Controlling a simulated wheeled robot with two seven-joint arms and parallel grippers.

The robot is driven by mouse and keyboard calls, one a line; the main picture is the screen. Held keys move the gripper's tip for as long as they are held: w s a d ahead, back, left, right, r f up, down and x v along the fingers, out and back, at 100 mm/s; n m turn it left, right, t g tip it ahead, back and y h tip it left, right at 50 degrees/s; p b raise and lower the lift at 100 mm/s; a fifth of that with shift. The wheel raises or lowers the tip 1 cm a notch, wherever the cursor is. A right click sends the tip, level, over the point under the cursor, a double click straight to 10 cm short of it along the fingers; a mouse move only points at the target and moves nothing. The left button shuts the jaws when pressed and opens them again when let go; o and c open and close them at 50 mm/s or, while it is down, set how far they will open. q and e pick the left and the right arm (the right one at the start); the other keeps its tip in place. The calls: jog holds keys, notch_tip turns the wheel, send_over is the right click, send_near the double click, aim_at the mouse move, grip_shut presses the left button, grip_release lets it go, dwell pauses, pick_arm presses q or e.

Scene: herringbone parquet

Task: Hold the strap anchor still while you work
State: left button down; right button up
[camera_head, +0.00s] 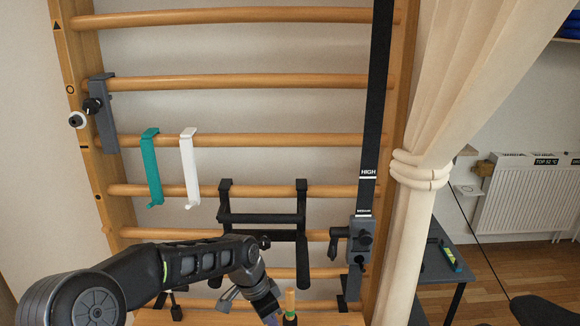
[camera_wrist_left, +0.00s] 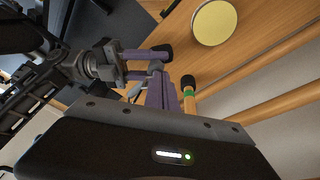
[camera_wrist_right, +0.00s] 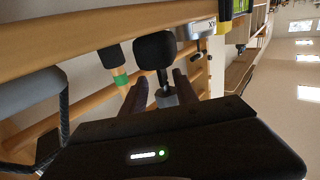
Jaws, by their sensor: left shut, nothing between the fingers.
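The strap anchor appears to be the grey clamp block (camera_head: 362,245) with black knobs, low on the right upright of the wall bars. A black strap (camera_head: 374,100) marked HIGH runs up from it. My left gripper (camera_head: 268,308) is low in the head view, left of the anchor and apart from it. Its purple fingers (camera_wrist_left: 163,92) are together and empty. My right gripper (camera_wrist_left: 138,64) shows in the left wrist view. In the right wrist view its fingers (camera_wrist_right: 160,88) stand apart around a black knob on a stem (camera_wrist_right: 154,48); contact is unclear.
A wooden stick with a green band (camera_head: 290,302) stands beside my left fingers. Teal (camera_head: 152,165) and white (camera_head: 189,165) hooks, a black bar rack (camera_head: 262,218) and another grey clamp (camera_head: 104,115) hang on the rungs. A tied curtain (camera_head: 410,220) stands right of the anchor.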

jog(key=v, duration=0.9)
